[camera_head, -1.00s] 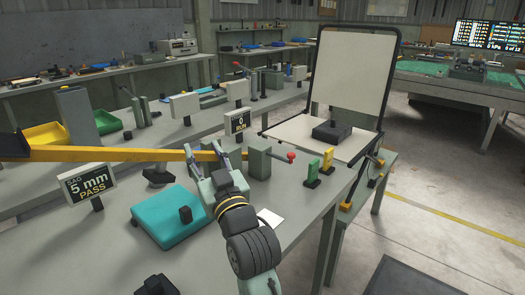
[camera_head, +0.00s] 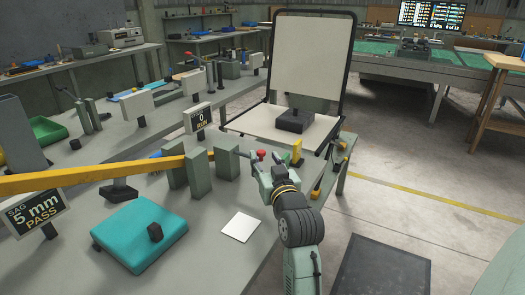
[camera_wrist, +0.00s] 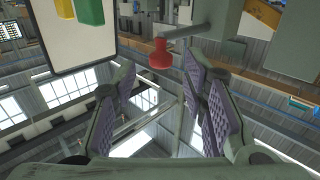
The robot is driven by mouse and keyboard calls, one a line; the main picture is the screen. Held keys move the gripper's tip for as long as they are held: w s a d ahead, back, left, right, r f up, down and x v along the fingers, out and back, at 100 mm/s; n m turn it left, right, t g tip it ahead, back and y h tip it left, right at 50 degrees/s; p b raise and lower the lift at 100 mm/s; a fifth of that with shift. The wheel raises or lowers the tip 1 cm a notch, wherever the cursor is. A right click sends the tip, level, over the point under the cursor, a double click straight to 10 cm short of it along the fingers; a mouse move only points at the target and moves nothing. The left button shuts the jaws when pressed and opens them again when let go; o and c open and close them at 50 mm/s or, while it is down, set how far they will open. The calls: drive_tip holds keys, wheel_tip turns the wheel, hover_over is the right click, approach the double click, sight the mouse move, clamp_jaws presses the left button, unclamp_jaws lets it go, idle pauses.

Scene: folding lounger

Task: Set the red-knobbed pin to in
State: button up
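The red-knobbed pin shows in the head view as a red knob (camera_head: 261,154) on a thin grey rod, standing out to the right of a grey-green post (camera_head: 228,160). In the wrist view the red knob (camera_wrist: 160,54) hangs on its rod at the upper middle. My gripper (camera_head: 266,163) is at the knob in the head view and partly covers that area. In the wrist view my gripper (camera_wrist: 160,80) is open, with purple pads left and right and the knob near the gap between the fingertips. I cannot tell whether the knob touches a finger.
A yellow upright piece (camera_head: 297,152) stands just right of my gripper. The lounger's raised panel (camera_head: 306,55) is behind, with a dark block (camera_head: 294,121) on its seat. A yellow bar (camera_head: 90,176), a teal pad (camera_head: 140,232) and a white card (camera_head: 240,227) are at the left and front.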

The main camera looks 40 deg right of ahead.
sight(262, 156)
drive_tip(key=shift+p+x, duration=0.3)
drive_tip(key=shift+x, duration=1.2)
drive_tip(key=shift+a, duration=0.1)
drive_tip(key=shift+c, duration=0.2)
drive_tip(key=c, duration=0.8)
drive_tip(key=shift+f, duration=0.1)
clamp_jaws()
